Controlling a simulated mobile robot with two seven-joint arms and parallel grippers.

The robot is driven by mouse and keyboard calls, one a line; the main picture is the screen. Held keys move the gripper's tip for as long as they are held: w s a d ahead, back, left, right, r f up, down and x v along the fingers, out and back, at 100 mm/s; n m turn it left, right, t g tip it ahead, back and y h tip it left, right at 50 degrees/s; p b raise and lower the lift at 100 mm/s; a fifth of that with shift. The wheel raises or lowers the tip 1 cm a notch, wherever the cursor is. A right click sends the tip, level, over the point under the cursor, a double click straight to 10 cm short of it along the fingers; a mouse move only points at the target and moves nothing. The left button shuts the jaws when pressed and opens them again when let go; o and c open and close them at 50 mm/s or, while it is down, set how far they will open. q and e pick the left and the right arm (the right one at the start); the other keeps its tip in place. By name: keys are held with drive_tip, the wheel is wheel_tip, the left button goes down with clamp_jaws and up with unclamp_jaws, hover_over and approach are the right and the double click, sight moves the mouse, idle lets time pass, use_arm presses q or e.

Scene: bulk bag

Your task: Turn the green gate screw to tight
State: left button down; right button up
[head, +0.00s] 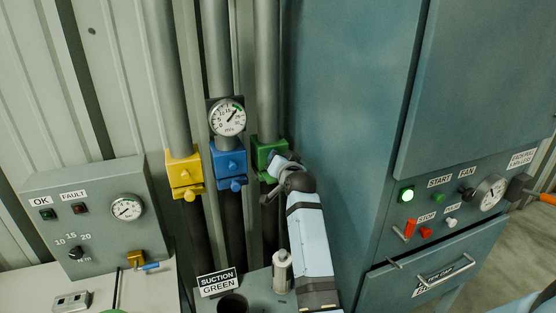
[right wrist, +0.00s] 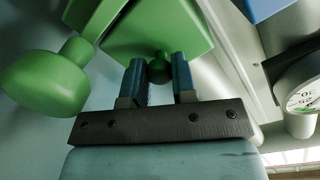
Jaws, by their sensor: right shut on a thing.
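The green gate (head: 268,155) sits on the right-hand grey pipe, partly covered by my right gripper (head: 276,166). In the right wrist view, the two fingers of my right gripper (right wrist: 160,80) are shut on a small round green gate screw (right wrist: 159,67) at the face of the green gate body (right wrist: 150,32). A larger green knob (right wrist: 45,82) on a stem stands to the left of the fingers, apart from them. How tight the screw is cannot be told. My left gripper is not in view.
A blue gate (head: 229,168) with a round gauge (head: 227,117) above it and a yellow gate (head: 184,174) are to the left. A teal cabinet (head: 345,110) stands close on the right. A "SUCTION GREEN" sign (head: 217,282) stands below.

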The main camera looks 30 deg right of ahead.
drive_tip(key=shift+m, duration=1.1)
drive_tip(key=o, duration=0.9)
drive_tip(key=shift+s, duration=0.1)
